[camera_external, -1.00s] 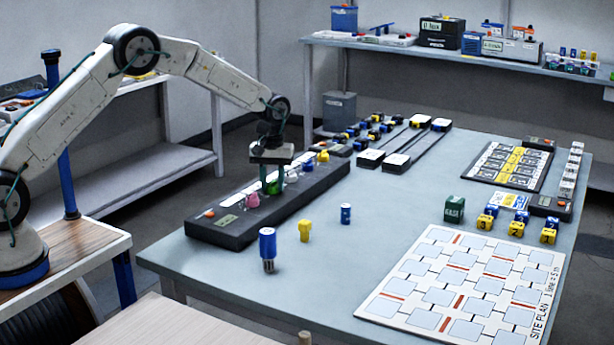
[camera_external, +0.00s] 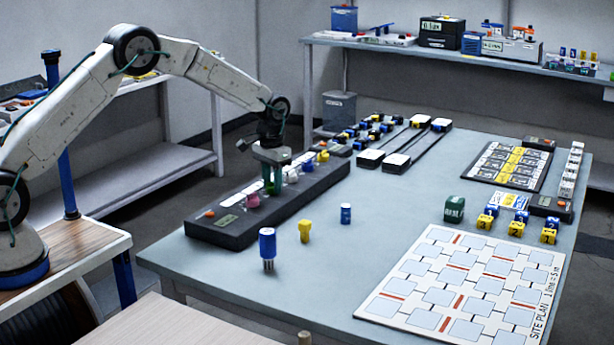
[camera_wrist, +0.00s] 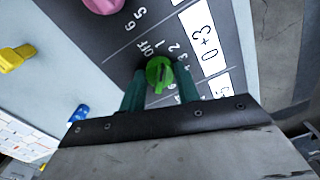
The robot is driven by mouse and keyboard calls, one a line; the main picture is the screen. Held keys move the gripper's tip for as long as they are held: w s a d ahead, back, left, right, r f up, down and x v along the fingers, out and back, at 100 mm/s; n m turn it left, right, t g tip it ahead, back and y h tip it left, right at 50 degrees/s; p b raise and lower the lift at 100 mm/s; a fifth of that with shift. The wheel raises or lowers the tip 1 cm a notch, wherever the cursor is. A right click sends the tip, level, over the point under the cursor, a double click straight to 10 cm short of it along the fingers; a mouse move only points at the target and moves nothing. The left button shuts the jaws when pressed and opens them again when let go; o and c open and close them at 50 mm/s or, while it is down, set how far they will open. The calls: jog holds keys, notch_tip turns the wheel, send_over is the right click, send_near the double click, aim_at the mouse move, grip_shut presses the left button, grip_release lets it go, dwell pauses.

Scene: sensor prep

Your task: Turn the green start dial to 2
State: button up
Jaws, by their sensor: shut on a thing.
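The green start dial (camera_wrist: 158,74) sits on the dark control panel (camera_wrist: 115,45), between my two fingers in the wrist view. Small white marks, including OFF and several digits, lie around its far side; which mark the dial points at is hard to tell. A white label reading 0+3 (camera_wrist: 208,40) lies right of it. My gripper (camera_wrist: 160,86) is shut on the dial, one teal finger on each side. In the external view my gripper (camera_external: 270,186) points straight down onto the panel (camera_external: 225,236) and mostly hides the dial.
A pink knob (camera_external: 252,201) and a yellow knob (camera_external: 323,156) are on the same panel. A blue cylinder (camera_external: 267,245), a yellow peg (camera_external: 305,231) and a small blue cylinder (camera_external: 346,213) stand on the table in front. The site plan board (camera_external: 400,310) lies at right.

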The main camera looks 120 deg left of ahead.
jog(key=shift+r+m, duration=0.1)
jog(key=shift+m, duration=1.9)
jog(key=o, duration=1)
notch_tip(320, 180, up, 8)
jog(key=shift+f, duration=0.1)
